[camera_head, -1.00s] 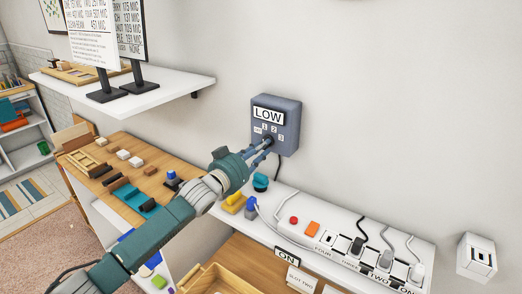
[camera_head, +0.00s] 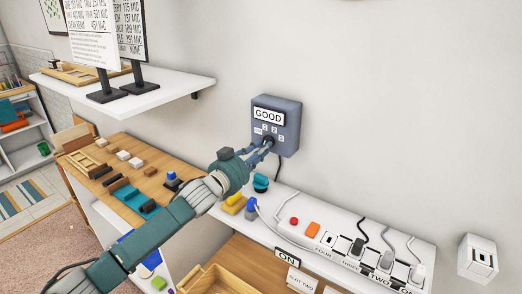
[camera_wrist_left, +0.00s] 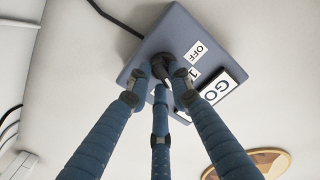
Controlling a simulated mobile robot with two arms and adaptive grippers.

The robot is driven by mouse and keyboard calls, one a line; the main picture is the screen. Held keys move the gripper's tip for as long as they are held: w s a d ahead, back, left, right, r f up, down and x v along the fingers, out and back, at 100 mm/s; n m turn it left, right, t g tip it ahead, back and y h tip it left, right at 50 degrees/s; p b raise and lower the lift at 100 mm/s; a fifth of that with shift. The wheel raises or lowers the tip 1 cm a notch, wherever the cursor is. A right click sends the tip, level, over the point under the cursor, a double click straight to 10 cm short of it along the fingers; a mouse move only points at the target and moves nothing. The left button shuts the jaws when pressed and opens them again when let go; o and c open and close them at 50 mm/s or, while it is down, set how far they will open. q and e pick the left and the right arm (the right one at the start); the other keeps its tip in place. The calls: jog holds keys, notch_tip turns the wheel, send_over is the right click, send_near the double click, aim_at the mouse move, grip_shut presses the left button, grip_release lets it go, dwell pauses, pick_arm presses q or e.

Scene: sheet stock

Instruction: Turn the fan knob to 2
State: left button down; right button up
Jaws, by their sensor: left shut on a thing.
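The fan control box (camera_head: 288,108) is a blue-grey box on the wall. Its display plate (camera_head: 269,115) reads GOOD, with small labels OFF, 1, 2 and 3 around the knob. The dark knob (camera_head: 268,140) is mostly hidden by my fingers. My left gripper (camera_head: 266,145) reaches it from the lower left and is shut on it. In the left wrist view the fingers close around the knob (camera_wrist_left: 163,66), beside the OFF and 1 labels on the box (camera_wrist_left: 190,30). The knob's pointer cannot be made out. My right gripper is not in view.
A white ledge (camera_head: 420,245) below the box carries a power strip with plugs and cords, a red button (camera_head: 294,220) and an orange block (camera_head: 312,229). A white shelf (camera_head: 190,85) with signs is at upper left. A wooden table (camera_head: 140,175) holds several small blocks.

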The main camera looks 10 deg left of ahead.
pick_arm(q)
jog(key=shift+f, duration=0.1)
jog(key=c, duration=1.5)
grip_release()
jog(key=shift+c, duration=0.2)
jog(key=v, duration=1.2)
